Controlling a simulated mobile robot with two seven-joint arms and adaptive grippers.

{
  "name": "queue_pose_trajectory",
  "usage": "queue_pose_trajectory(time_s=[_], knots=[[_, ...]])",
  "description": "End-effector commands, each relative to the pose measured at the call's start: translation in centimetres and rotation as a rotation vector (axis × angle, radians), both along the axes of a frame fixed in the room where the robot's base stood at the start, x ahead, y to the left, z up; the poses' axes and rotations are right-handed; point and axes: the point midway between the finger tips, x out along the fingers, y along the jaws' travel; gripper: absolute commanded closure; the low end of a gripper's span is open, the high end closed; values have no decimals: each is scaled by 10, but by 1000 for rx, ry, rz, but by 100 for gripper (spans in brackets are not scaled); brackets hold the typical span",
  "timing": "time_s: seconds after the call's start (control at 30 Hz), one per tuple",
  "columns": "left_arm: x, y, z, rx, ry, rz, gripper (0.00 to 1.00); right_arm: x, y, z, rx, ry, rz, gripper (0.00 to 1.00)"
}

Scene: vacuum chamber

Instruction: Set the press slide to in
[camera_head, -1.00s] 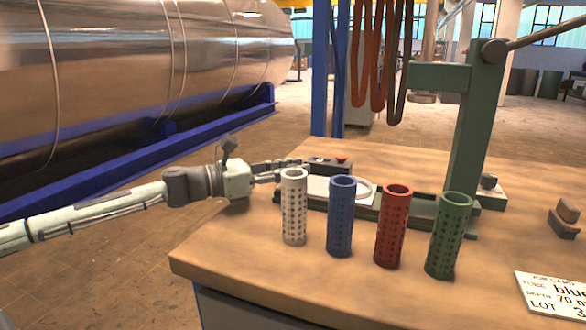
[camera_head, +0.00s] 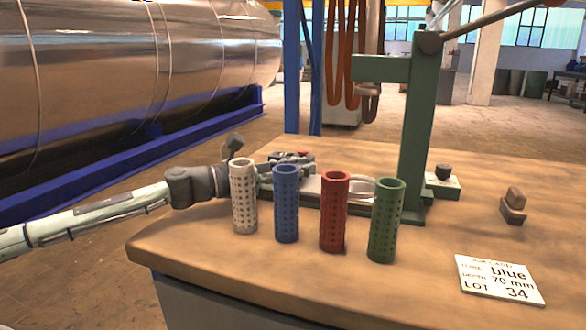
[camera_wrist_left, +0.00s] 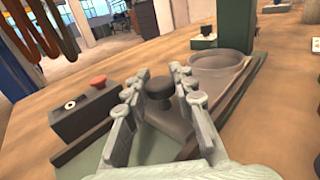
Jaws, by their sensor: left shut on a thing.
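The press slide (camera_head: 330,188) is a light grey plate with a pale ring (camera_head: 372,184) at its right end, partly hidden behind the tubes. In the left wrist view the slide's round dark knob (camera_wrist_left: 159,89) stands between my fingers, and the ring (camera_wrist_left: 221,69) lies just beyond it. My left gripper (camera_head: 292,162) is shut on the knob, reaching in from the left behind the white tube. The ring is close to the green press column (camera_head: 416,130), under the press arm. My right gripper is not in view.
White (camera_head: 243,197), blue (camera_head: 286,205), red (camera_head: 333,213) and green (camera_head: 385,222) perforated tubes stand upright in front of the slide. A dark box with a red button (camera_wrist_left: 98,81) is behind it. A card (camera_head: 500,279) reads blue, 70 mm, LOT 34.

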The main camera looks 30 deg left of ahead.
Motion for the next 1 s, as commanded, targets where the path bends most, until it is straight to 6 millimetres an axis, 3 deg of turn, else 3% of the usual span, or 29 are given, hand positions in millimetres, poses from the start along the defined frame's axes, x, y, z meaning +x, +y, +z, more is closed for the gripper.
queue_pose_trajectory(time_s=[0.43,0.47,0.6,1.0], knots=[[0,-7,0,1,1,-6,100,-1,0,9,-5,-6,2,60],[0,-7,0,1,1,-6,72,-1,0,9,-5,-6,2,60],[0,-7,0,1,1,-5,55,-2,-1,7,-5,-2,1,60],[-1,-4,-1,0,1,-1,54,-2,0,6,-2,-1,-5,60]])
